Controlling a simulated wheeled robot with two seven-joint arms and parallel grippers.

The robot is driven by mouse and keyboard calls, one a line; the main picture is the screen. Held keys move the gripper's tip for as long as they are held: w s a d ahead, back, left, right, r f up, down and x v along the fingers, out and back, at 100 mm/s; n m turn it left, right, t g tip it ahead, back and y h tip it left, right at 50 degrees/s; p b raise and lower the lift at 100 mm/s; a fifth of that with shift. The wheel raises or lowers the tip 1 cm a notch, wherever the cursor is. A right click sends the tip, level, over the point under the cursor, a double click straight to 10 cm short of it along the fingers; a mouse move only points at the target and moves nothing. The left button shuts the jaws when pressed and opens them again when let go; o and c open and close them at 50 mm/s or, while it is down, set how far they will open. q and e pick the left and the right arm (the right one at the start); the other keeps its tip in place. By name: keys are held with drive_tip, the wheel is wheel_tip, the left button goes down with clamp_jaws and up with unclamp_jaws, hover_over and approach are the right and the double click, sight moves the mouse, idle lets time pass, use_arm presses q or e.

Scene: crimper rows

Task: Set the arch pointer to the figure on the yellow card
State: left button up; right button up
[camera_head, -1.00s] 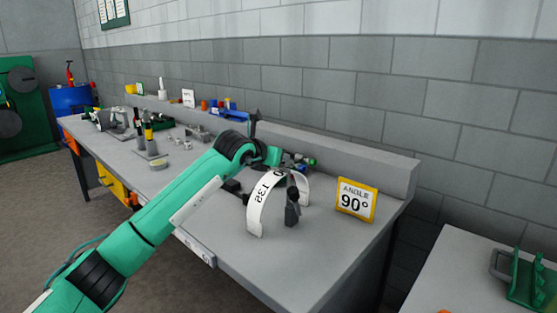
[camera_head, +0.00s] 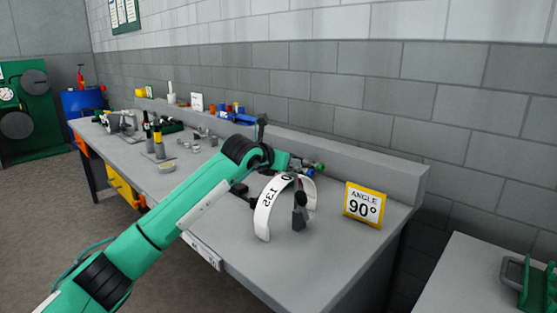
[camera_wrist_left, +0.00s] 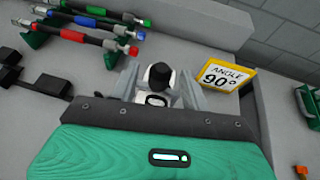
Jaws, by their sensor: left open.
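The white arch scale (camera_head: 263,213) stands on the grey bench, with 135 readable on its near side and a partly hidden 0 near its top. A dark upright part (camera_head: 300,210) shows at the arch; I cannot tell what figure the pointer marks. The yellow card (camera_head: 364,205) reads ANGLE 90° and stands right of the arch; it also shows in the left wrist view (camera_wrist_left: 220,77). My left gripper (camera_wrist_left: 160,80) is open over the arch top, its grey fingers on either side of a dark knob (camera_wrist_left: 159,76). Contact cannot be told. My right gripper is out of view.
Crimpers with red, blue and green grips (camera_wrist_left: 85,38) lie beside the gripper. Other tools (camera_head: 155,140) stand farther down the bench. A raised ledge (camera_head: 390,177) runs along the wall. Bench around the card is clear; another table (camera_head: 465,270) stands at right.

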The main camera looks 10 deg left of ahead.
use_arm(q)
drive_tip(key=v, duration=1.3)
drive_tip(key=shift+s+a, duration=0.15)
drive_tip(key=shift+s, duration=0.15)
